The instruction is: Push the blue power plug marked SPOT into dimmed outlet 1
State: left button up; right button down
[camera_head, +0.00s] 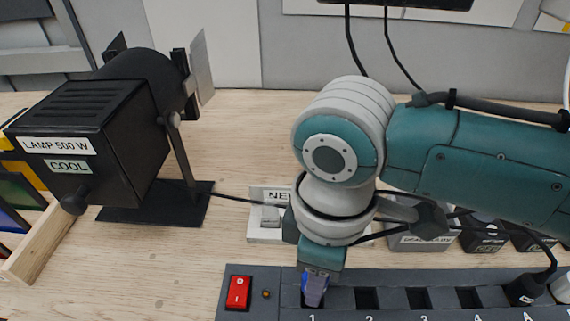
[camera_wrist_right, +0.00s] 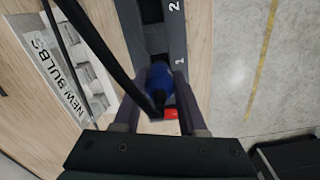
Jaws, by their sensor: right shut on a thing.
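The blue power plug (camera_head: 314,291) is between the fingers of my right gripper (camera_head: 315,277), right over outlet 1 of the dark grey outlet strip (camera_head: 340,297). In the right wrist view the blue plug (camera_wrist_right: 159,76) sits between the two fingers of the gripper (camera_wrist_right: 157,95), which is shut on it. The plug's SPOT mark cannot be read. The outlet 1 opening is hidden behind the plug, so I cannot tell how deep the plug sits. Outlets 2 and 3 (camera_head: 418,298) are empty. My left gripper is out of view.
A red rocker switch (camera_head: 238,291) is at the strip's left end. A black plug (camera_head: 524,288) sits further right. A black 500 W lamp (camera_head: 95,130) stands at left, its cable running right. A NEW BULBS box (camera_head: 266,228) is behind the strip. A black cable crosses the wrist view.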

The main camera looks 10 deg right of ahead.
jog(key=shift+f+b, duration=1.05)
jog(key=shift+f, duration=0.6)
jog(key=shift+c, duration=1.9)
grip_release()
